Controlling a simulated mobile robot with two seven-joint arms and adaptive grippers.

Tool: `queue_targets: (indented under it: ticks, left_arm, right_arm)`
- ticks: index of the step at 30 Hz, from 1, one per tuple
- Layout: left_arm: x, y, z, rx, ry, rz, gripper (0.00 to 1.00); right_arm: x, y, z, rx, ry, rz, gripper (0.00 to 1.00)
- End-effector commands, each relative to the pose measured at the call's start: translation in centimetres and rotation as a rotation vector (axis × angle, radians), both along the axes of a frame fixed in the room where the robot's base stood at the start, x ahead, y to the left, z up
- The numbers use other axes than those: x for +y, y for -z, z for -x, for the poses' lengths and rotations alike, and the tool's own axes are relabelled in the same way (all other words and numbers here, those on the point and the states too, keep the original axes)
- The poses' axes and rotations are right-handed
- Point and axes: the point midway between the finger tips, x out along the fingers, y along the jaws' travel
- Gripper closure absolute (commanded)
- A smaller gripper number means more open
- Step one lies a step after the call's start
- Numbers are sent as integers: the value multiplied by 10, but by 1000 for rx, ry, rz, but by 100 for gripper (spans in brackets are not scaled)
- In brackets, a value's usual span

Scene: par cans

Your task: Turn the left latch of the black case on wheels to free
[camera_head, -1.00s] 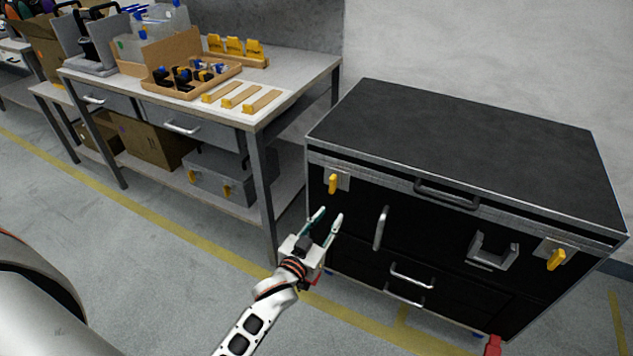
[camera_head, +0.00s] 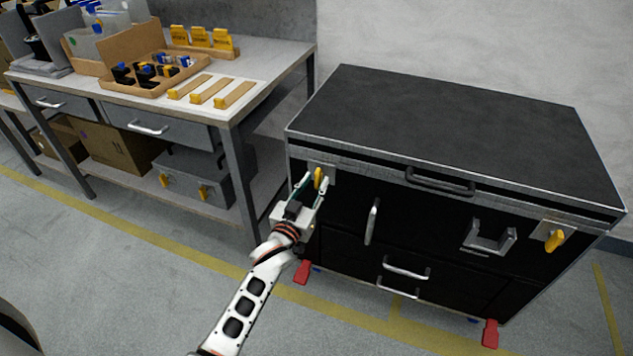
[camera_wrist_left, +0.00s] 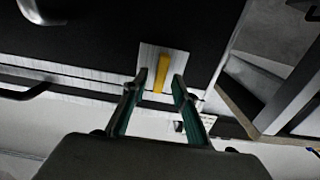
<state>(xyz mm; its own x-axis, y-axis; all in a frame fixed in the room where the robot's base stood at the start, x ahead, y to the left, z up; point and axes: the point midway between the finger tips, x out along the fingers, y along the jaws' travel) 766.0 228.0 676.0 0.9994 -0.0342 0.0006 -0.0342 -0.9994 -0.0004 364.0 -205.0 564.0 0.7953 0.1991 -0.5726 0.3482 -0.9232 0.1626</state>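The black case on wheels (camera_head: 455,130) stands at the right against the wall. Its left latch (camera_head: 318,178) is a yellow handle on a metal plate at the upper left of the front, upright in the head view. It also shows in the left wrist view (camera_wrist_left: 162,72), between the fingertips. My left gripper (camera_head: 311,184) is open in front of this latch, one finger on each side. In the left wrist view the gripper (camera_wrist_left: 156,88) shows a clear gap between its fingers. Whether a finger touches the latch, I cannot tell. My right gripper is not in view.
The case's right latch (camera_head: 554,240) is yellow and tilted. Metal handles (camera_head: 372,221) and a bracket (camera_head: 488,238) stick out from the front. Red pedals (camera_head: 303,272) show at the case's foot. A workbench (camera_head: 285,72) with trays stands close at the left.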

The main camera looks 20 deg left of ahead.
Motion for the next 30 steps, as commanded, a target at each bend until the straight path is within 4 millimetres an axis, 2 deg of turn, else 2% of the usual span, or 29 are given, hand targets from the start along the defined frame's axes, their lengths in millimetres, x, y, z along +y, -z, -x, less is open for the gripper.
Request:
queue_targets:
  ticks: [6, 14, 17, 18, 30]
  left_arm:
    - [0, 1, -12, 2, 0, 1, 72]
    - [-1, 0, -13, 1, 0, 1, 72]
    - [-1, 0, -13, 1, 0, 1, 98]
    - [-1, 0, -13, 1, 0, 1, 100]
    - [0, -2, -13, 0, 0, 41, 100]
  right_arm:
    - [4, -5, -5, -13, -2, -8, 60]
    - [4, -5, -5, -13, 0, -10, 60]
    - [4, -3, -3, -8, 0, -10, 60]
    - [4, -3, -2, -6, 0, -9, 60]
    - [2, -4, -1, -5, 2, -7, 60]
